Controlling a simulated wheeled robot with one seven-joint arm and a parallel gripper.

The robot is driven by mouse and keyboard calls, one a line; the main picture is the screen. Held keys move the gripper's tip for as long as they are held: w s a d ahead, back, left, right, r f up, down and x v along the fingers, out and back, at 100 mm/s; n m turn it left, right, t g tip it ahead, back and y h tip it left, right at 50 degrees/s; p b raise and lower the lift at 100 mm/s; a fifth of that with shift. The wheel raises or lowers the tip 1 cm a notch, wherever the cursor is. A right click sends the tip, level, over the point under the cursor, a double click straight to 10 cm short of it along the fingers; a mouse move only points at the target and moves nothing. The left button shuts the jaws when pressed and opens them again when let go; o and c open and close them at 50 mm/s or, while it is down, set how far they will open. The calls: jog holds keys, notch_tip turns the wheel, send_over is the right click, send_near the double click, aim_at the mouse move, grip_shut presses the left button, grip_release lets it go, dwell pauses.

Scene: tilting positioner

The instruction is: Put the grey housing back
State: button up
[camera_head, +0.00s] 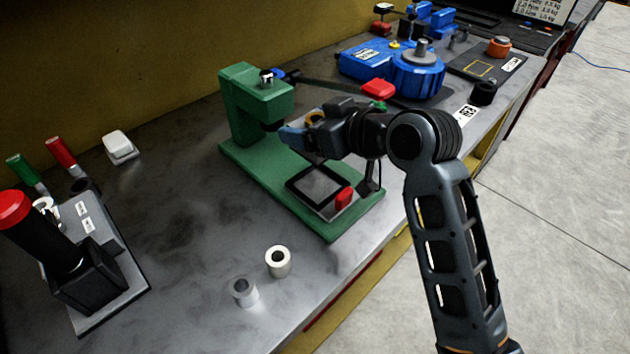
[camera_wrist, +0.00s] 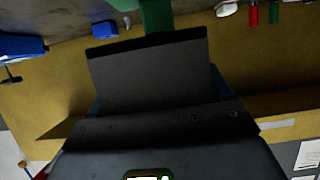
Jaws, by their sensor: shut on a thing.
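My gripper (camera_head: 290,138) is beside the green press, reaching left with a blue finger toward the viewer. It is shut. In the wrist view a wide dark grey block with a black far edge, which looks like the grey housing (camera_wrist: 152,78), fills the space between the blue fingers. A blue tilting positioner (camera_head: 418,76) stands at the back, with a stepped grey round piece (camera_head: 422,50) on top.
The green press (camera_head: 252,95) has a lever with a red knob (camera_head: 378,88) close above my gripper. A white ring (camera_head: 278,262) and a grey ring (camera_head: 243,290) stand in front. A joystick box (camera_head: 90,280) is at left. The bench between them is clear.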

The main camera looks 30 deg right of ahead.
aim_at(311, 183)
jog(key=shift+f+p, duration=0.3)
jog(key=shift+f, duration=4.35)
jog(key=shift+f, duration=0.25)
jog(key=o, duration=1.8)
jog(key=shift+f, duration=0.15)
jog(key=shift+s, duration=0.15)
